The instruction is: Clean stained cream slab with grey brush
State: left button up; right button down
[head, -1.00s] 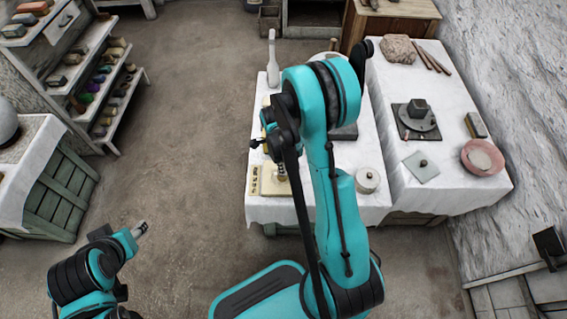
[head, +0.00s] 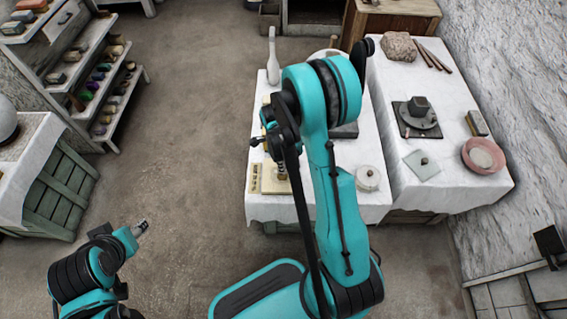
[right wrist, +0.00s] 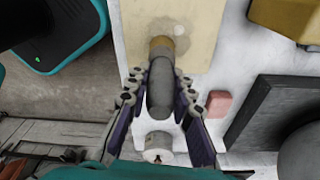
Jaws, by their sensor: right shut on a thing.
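The cream slab (head: 268,187) lies flat near the front left of the white-covered table; it also fills the top of the right wrist view (right wrist: 205,18). A darker, mottled stain shows on it around the brush tip. My right gripper (right wrist: 160,92) is shut on the grey brush (right wrist: 160,85), around its grey handle. The brush's brown collar lies over the slab's near edge and its bristle end is at the stain; whether it touches cannot be told. In the head view my arm hides most of the right gripper. My left gripper (head: 142,226) hangs apart over the floor, its fingers too small to judge.
A white bottle (head: 272,65) stands at the table's back left, a round white pot (head: 367,178) right of the slab. A second table holds a pink bowl (head: 484,156) and a turntable (head: 418,120). A pink block (right wrist: 218,103) lies near my right gripper.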

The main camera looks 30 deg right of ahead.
jog(key=shift+f, duration=0.5)
jog(key=shift+s+a, duration=0.45)
jog(key=shift+s, duration=0.2)
jog(key=shift+w+d, duration=0.45)
jog(key=shift+w, duration=0.25)
jog(key=shift+w+d, duration=0.4)
jog(key=shift+w, duration=0.25)
jog(key=shift+s+a+r, duration=0.1)
jog(key=shift+s+a, duration=0.35)
jog(key=shift+s, duration=0.25)
jog(key=shift+s+a, duration=0.4)
jog(key=shift+s, duration=0.25)
